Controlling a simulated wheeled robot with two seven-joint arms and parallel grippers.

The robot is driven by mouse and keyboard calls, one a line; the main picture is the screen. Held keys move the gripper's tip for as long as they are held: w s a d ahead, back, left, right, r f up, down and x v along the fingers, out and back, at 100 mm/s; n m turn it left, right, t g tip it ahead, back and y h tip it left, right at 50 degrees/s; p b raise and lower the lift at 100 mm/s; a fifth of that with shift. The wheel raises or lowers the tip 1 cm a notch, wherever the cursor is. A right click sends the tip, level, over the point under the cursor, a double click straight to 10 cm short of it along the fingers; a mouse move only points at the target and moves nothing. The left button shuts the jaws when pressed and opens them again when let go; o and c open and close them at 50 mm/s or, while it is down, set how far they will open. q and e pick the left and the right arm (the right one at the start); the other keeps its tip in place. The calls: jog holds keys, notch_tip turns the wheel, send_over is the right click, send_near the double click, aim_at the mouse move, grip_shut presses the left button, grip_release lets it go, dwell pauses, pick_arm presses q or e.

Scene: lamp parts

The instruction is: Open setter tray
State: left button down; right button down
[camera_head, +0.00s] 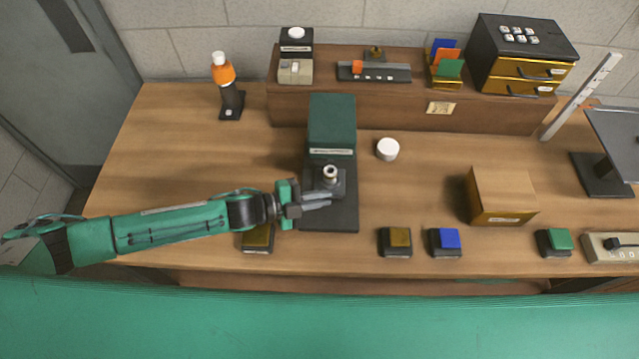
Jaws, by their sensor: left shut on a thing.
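The setter (331,122) is a dark green box with a pale label, standing at the middle of the desk. A dark grey tray (340,218) lies in front of it, towards me. On the tray stands a dark block with a metal ring-shaped top (330,173). My left gripper (317,201) reaches in from the left, with its fingers over the tray just in front of the block. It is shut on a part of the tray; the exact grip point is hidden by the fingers. My right gripper is not in view.
Small blocks with brown (400,237), blue (446,239) and green (559,240) tops line the front edge. A brown box (502,197) stands to the right, and a white round cap (387,149) lies near the setter.

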pick_arm(q)
jog(key=shift+s, duration=1.55)
jog(key=c, duration=1.5)
grip_release()
jog(key=shift+r, duration=0.55)
notch_tip(320, 180, up, 19)
jog(key=shift+f+b, duration=0.1)
jog(key=shift+b, duration=0.6)
